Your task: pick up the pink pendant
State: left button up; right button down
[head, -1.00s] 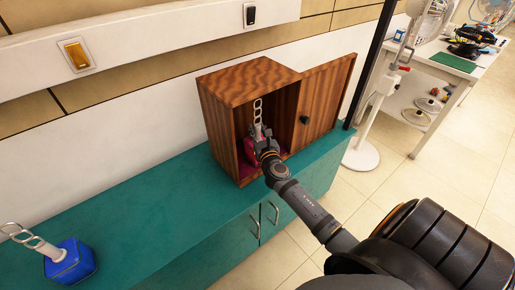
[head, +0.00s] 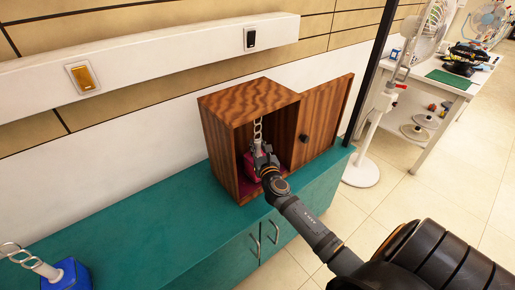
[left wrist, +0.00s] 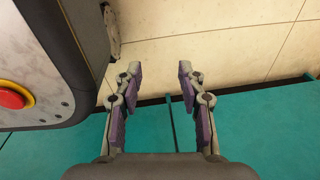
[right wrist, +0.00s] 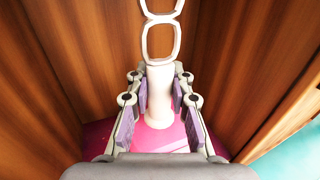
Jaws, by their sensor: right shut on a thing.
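The pink pendant stands upright inside the open wooden cabinet (head: 228,135), with a pink block base (head: 250,168) and a white stem topped by chain links (head: 257,132). In the right wrist view its white stem (right wrist: 159,90) is between the fingers, with the pink base below. My right gripper (head: 262,150) reaches into the cabinet and is shut on the stem; it also shows in the right wrist view (right wrist: 160,85). My left gripper (left wrist: 160,75) is open and empty over the teal counter's front edge and the floor.
The cabinet stands on a teal counter (head: 150,225), its door (head: 325,110) swung open to the right with a dark knob. A blue pendant (head: 68,275) stands at the counter's left end. A white fan (head: 362,168) and a white table (head: 460,85) are at right.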

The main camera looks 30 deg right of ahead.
aim_at(258, 141)
jog(key=shift+r+p, duration=0.55)
jog(key=shift+r, duration=0.65)
jog(key=shift+s+a+f, duration=0.15)
jog(key=shift+s, duration=0.2)
jog(key=shift+v, duration=0.8)
pick_arm(q)
jog(key=shift+w+d+b, duration=0.15)
jog(key=shift+w+b, duration=0.1)
jog(key=shift+b, duration=0.6)
pick_arm(e)
jog(key=v, duration=1.5)
jog(key=shift+s, duration=0.3)
jog(key=shift+a, duration=0.1)
